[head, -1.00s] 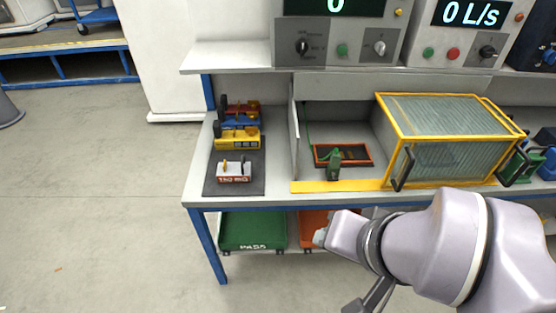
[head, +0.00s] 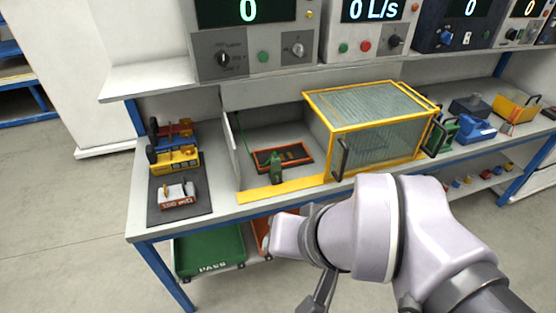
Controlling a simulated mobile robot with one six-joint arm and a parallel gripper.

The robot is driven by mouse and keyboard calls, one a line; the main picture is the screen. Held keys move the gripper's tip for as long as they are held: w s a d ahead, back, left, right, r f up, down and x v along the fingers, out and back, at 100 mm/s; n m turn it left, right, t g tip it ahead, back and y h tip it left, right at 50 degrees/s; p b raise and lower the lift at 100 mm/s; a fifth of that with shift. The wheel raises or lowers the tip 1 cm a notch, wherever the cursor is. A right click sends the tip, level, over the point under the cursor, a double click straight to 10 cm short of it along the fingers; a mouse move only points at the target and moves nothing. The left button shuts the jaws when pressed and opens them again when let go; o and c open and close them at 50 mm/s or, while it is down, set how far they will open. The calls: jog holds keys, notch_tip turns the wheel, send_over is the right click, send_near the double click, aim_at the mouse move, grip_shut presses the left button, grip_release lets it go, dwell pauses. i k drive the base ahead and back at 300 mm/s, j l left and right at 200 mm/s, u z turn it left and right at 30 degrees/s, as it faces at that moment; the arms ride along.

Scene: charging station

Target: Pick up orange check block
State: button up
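On the dark mat (head: 205,207) at the left end of the bench stands a small white and orange-red block (head: 177,197) with printed marking on its front and two posts on top. It looks like the orange check block, but I cannot be sure. Behind it are a yellow block (head: 176,161), a blue one and a red one in a row. My gripper (head: 318,303) hangs low in front of the bench at the bottom edge. Only a dark part of it shows, well apart from the blocks; its fingertips are hidden.
A yellow-framed clear cover (head: 375,125) stands open beside an orange-rimmed fixture with a green clamp (head: 276,168). A shelf (head: 150,82) with meters overhangs the bench. Green (head: 208,252) and orange trays sit below. A blue device (head: 474,128) and a yellow bin stand right.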

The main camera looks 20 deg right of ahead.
aim_at(183, 193)
jog(key=i+j+z, duration=0.2)
jog(key=i+j, duration=0.2)
jog(key=j, duration=0.2)
jog(key=i+j+z, duration=0.15)
jog(key=j, duration=0.2)
jog(key=i+j+z, duration=0.1)
jog(key=i+j, duration=0.15)
jog(key=i+j+z, duration=0.1)
jog(key=j, duration=0.35)
